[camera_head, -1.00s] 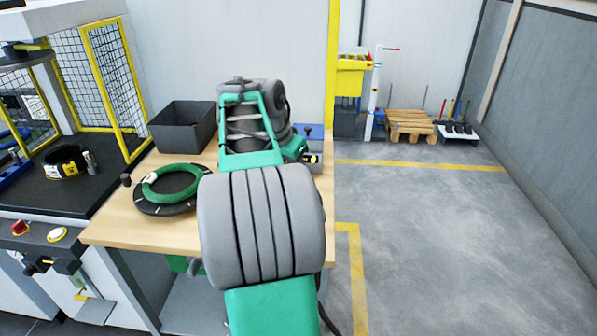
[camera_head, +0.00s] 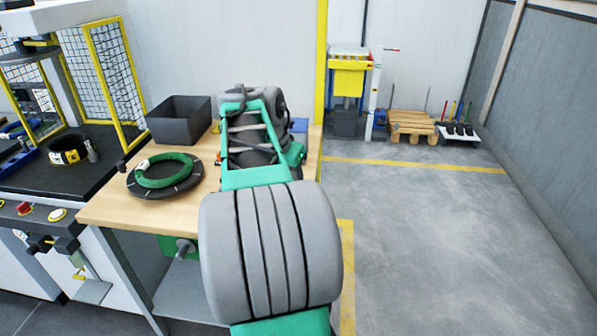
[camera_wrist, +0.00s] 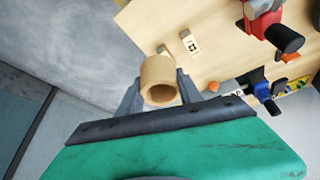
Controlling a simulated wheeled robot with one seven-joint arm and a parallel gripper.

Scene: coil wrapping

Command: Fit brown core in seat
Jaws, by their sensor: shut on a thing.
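The brown core (camera_wrist: 158,72) is a short tan tube with an open bore, seen in the wrist view. My gripper (camera_wrist: 160,92) is shut on it, with a grey finger on either side. The core's open end faces the wrist camera. The wooden table top (camera_wrist: 190,15) shows beyond it, and the core appears near the table's edge. In the head view my arm hides the gripper and the core. I cannot make out the seat for certain in either view.
A green coil (camera_head: 160,166) lies on a dark round disc (camera_head: 190,186) on the table. A dark grey bin (camera_head: 178,122) stands behind. Red-and-black and blue-and-black clamps (camera_wrist: 265,22) (camera_wrist: 262,92) show in the wrist view. The floor to the right is open.

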